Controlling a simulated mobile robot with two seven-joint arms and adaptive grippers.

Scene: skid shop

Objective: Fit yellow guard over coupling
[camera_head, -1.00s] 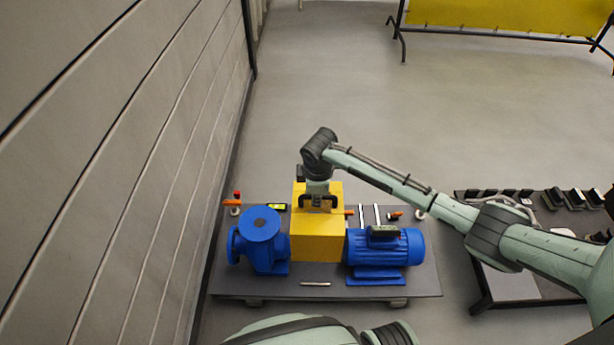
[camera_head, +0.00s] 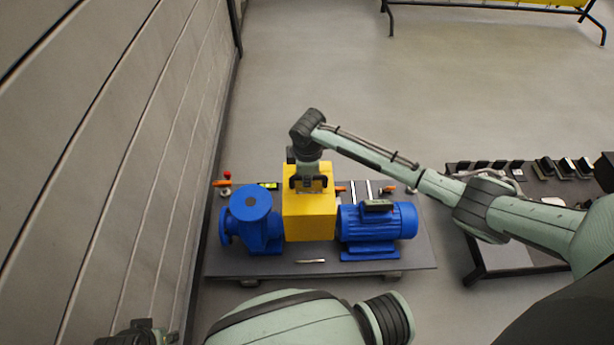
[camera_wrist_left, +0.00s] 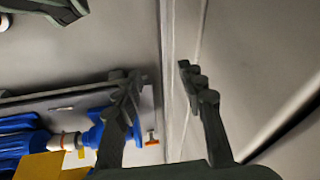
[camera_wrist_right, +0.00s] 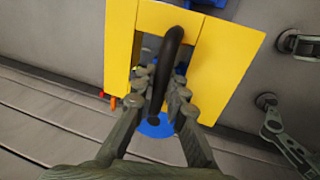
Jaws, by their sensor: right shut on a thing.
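The yellow guard (camera_head: 310,222) is a box with a black handle (camera_wrist_right: 172,60) on top. My right gripper (camera_head: 308,183) is shut on that handle. In the head view the guard appears between the blue pump (camera_head: 252,215) and the blue motor (camera_head: 378,224), hiding the coupling. In the left wrist view the grey coupling (camera_wrist_left: 66,141) with a reddish ring shows uncovered, beside the guard (camera_wrist_left: 45,166). The guard looks raised, but its exact height is unclear. My left gripper (camera_wrist_left: 163,78) is open and empty, with its fingers apart.
The pump and motor stand on a dark skid plate (camera_head: 235,264). A thin metal rod (camera_head: 310,261) lies near its front edge; small tools lie along the back. A panelled wall (camera_head: 100,170) is close on the left. A dark table (camera_head: 515,245) with parts stands right.

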